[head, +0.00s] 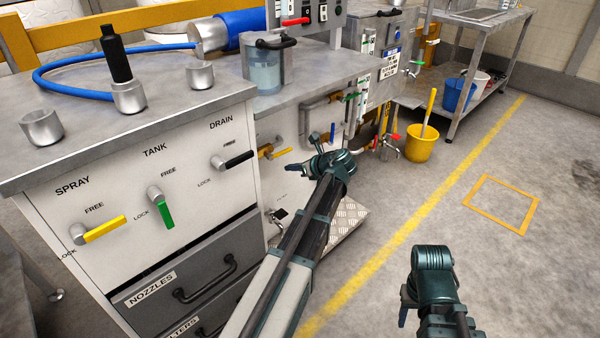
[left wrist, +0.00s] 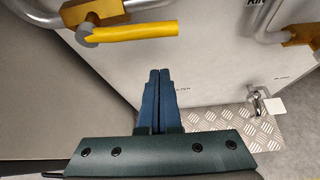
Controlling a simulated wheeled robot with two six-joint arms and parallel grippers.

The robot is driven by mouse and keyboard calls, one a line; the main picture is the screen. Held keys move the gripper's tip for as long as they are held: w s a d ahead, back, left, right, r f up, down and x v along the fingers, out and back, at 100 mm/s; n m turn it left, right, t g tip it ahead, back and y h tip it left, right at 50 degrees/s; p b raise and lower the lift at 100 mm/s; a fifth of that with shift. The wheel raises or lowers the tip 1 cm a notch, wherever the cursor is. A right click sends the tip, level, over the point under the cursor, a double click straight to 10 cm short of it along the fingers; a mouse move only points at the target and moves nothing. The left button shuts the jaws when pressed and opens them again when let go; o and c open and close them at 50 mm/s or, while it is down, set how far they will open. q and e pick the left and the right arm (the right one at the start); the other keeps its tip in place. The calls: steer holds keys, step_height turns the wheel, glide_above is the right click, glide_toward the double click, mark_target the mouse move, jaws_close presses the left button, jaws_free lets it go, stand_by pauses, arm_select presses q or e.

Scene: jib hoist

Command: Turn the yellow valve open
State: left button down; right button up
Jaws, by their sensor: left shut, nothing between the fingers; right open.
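The yellow valve handle (head: 280,153) shows in the head view low on the side of the cabinet, just left of my left gripper (head: 291,170). In the left wrist view the yellow handle (left wrist: 130,32) lies roughly level across the picture, in front of a brass valve body (left wrist: 92,12) on a grey pipe. My left gripper (left wrist: 158,74) is shut and empty, its blue fingertips pointing toward the panel below the handle and apart from it in the picture. My right gripper (head: 404,312) hangs over the floor at the lower right, away from the valve; its fingers are mostly hidden.
A yellow SPRAY lever (head: 104,229), a green TANK lever (head: 164,211) and a black DRAIN lever (head: 235,160) are on the cabinet front. Another brass valve (left wrist: 303,34) is at the right. A metal tread plate (head: 345,222) lies below. A yellow bucket (head: 421,144) stands behind; the right floor is clear.

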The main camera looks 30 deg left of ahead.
arm_select(q)
steer(key=shift+w+a+r+p, duration=0.1)
steer(key=shift+r+p, duration=0.55)
steer(key=shift+r, duration=0.3)
steer(key=shift+w+a+r+p, duration=0.1)
steer(key=shift+r+p, duration=0.5)
steer(key=shift+r, duration=0.35)
arm_select(e)
steer(key=shift+r, duration=1.85)
arm_select(q)
steer(key=shift+w+a+r+p, duration=0.1)
steer(key=shift+r+p, duration=0.6)
steer(key=shift+r, duration=0.05)
arm_select(e)
steer(key=shift+r, duration=0.7)
arm_select(q)
step_height(320, 180, down, 5)
steer(key=d+b, duration=0.1)
steer(key=b, duration=0.4)
arm_select(e)
step_height(320, 180, down, 5)
arm_select(q)
steer(key=p+v, duration=0.6)
steer(key=v, duration=0.4)
steer(key=shift+s+r, duration=0.4)
steer(key=shift+r, duration=0.05)
arm_select(e)
step_height(320, 180, up, 6)
